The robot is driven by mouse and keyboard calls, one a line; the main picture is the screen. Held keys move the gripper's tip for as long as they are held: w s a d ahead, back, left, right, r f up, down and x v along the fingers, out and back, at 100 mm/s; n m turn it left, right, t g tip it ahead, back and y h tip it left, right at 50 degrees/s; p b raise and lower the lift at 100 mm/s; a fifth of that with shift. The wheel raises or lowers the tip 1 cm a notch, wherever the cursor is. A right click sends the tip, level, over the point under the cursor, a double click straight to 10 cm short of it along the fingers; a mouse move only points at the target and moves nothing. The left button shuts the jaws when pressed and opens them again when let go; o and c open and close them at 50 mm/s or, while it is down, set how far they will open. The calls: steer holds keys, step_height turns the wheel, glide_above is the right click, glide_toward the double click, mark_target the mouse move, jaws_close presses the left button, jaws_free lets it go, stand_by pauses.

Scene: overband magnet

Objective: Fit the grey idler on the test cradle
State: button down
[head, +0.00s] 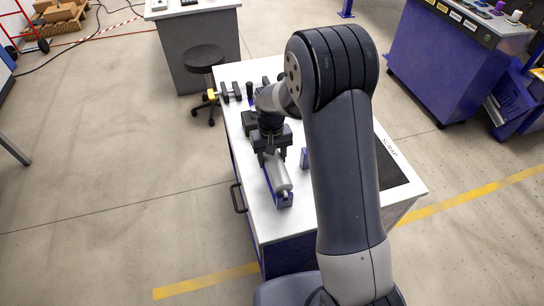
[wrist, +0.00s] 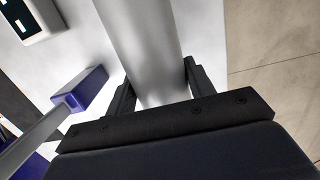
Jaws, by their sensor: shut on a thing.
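The grey idler (head: 278,173) is a smooth cylinder lying lengthwise over the white bench top. My gripper (head: 270,150) is shut on it near its far end. In the wrist view the idler (wrist: 148,45) runs between the two dark fingers. A blue support (head: 285,201), which looks like part of the test cradle, is at the idler's near end. I cannot tell whether the idler rests in it or hangs just above. My gripper hides the far end.
A blue upright (head: 304,158) stands right of the idler; a blue block with a grey bar (wrist: 82,90) shows in the wrist view. Dark parts (head: 235,92) lie at the bench's far left. A dark area (head: 391,165) lies by the "SCRAP" label. A stool (head: 204,58) stands behind.

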steer(key=shift+f+b, duration=0.9)
steer(key=shift+f, duration=0.35)
steer(key=c, duration=0.5)
jaws_free()
steer(key=r, duration=0.7)
steer(key=w+r, duration=0.1)
steer(key=r, duration=0.3)
steer(key=shift+a+b, duration=0.1)
steer(key=shift+b, duration=0.25)
steer(key=shift+f, duration=0.15)
steer(key=f, duration=0.6)
steer(key=s+f, duration=0.1)
steer(key=f, duration=0.3)
steer(key=shift+f+p, duration=0.1)
steer(key=shift+p, duration=0.3)
steer(key=shift+r+p, duration=0.3)
steer(key=shift+p, duration=0.1)
